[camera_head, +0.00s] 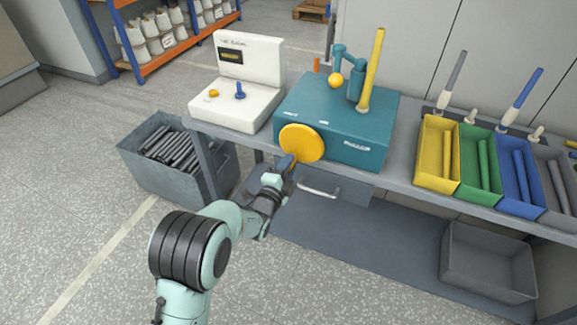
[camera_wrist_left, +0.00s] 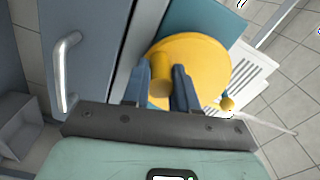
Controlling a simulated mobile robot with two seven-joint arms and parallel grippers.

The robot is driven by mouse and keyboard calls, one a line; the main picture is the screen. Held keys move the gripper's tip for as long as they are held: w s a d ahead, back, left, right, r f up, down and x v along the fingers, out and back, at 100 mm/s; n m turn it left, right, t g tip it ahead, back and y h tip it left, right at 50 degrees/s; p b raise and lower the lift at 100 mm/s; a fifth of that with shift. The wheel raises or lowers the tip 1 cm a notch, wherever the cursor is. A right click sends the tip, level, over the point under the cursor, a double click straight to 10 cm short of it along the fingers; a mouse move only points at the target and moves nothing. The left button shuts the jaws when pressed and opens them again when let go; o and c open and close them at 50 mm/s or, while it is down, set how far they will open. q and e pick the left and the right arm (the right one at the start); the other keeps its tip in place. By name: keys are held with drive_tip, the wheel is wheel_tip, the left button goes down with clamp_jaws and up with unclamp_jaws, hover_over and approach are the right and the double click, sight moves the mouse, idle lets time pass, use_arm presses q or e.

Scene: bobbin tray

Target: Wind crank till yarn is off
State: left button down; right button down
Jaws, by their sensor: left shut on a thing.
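A teal winder box (camera_head: 345,120) stands on the grey bench. On its front is a round yellow crank disc (camera_head: 302,143), also in the left wrist view (camera_wrist_left: 205,65). My left gripper (camera_head: 287,163) is at the disc's lower left. In the left wrist view its fingers (camera_wrist_left: 163,90) are shut on the yellow crank handle (camera_wrist_left: 160,70), which sticks out from the disc. A tall yellow bobbin (camera_head: 372,70) stands tilted on top of the box. Beside it is a teal arm (camera_head: 355,82) with a yellow ball (camera_head: 335,80). Whether loose yarn runs between them is too small to tell.
A white console (camera_head: 250,60) with a blue lever stands left of the winder. Yellow (camera_head: 423,158), green, blue and grey trays holding bobbins line the right. A grey bin of dark rods (camera_head: 140,170) is on the floor. A drawer handle (camera_wrist_left: 62,75) is close to my gripper.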

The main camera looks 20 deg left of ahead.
use_arm(q)
drive_tip(key=c, duration=0.9)
unclamp_jaws()
drive_tip(key=shift+s, duration=0.1)
drive_tip(key=s, duration=0.4)
drive_tip(key=s+p, duration=0.1)
drive_tip(key=s, duration=0.8)
drive_tip(key=shift+s+a, duration=0.15)
drive_tip(key=shift+a, duration=0.15)
use_arm(e)
drive_tip(key=shift+s+a+r+g, duration=0.15)
drive_tip(key=shift+s+a+r, duration=0.1)
drive_tip(key=shift+s+r, duration=0.2)
drive_tip(key=shift+s+a+r+g, duration=0.15)
drive_tip(key=shift+s+a+r, duration=0.15)
drive_tip(key=shift+s, duration=0.25)
